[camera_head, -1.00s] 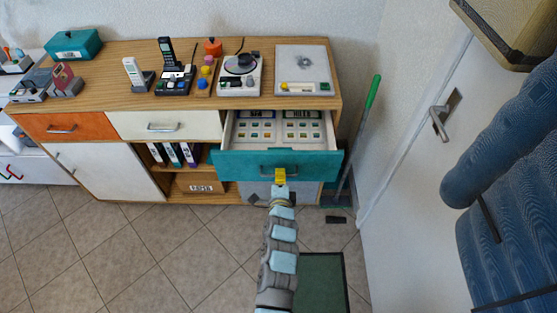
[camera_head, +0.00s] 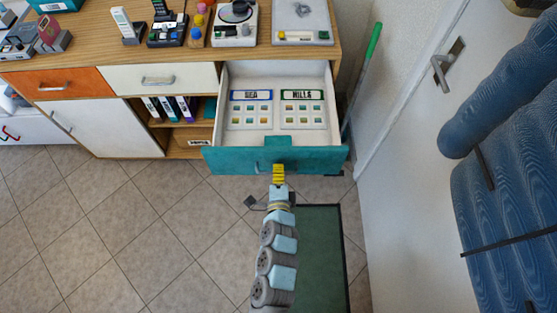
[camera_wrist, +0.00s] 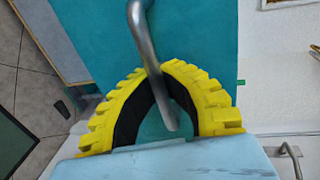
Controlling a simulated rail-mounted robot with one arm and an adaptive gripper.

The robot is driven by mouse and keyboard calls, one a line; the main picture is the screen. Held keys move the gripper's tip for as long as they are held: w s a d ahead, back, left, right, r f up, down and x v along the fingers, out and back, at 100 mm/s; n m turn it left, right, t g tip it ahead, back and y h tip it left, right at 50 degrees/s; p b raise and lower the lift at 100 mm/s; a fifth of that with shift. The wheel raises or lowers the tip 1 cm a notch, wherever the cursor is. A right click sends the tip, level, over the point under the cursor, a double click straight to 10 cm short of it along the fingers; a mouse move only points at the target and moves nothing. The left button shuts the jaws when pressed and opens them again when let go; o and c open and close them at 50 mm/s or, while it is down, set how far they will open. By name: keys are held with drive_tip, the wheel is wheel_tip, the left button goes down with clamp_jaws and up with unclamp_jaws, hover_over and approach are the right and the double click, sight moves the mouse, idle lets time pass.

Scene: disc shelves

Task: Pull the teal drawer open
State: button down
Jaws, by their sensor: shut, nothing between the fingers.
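The teal drawer (camera_head: 225,160) is pulled far out of the wooden cabinet, and its white inside shows two label cards. My gripper (camera_head: 279,172) is at the middle of the drawer front. In the wrist view, its yellow fingers (camera_wrist: 168,68) curve together until their tips meet, with nothing pinched between them. The grey metal handle (camera_wrist: 146,42) crosses the fingertips and its lower end lies within the loop of the fingers. In the head view the gripper partly hides the handle.
The cabinet top (camera_head: 85,50) carries phones and small devices. An orange drawer (camera_head: 58,84) and a cream drawer (camera_head: 160,78) are closed at left. A green-handled stick (camera_head: 364,75) leans at right beside the white door (camera_head: 415,110). A green mat (camera_head: 320,255) lies on the tiled floor.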

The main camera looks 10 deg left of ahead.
drive_tip(key=c, duration=1.1)
unclamp_jaws()
drive_tip(key=shift+w+r, duration=0.15)
drive_tip(key=shift+r, duration=0.05)
drive_tip(key=shift+s, duration=0.25)
drive_tip(key=shift+s, duration=0.25)
drive_tip(key=v, duration=1.1)
drive_tip(key=shift+s+d, duration=0.1)
drive_tip(key=shift+s, duration=0.05)
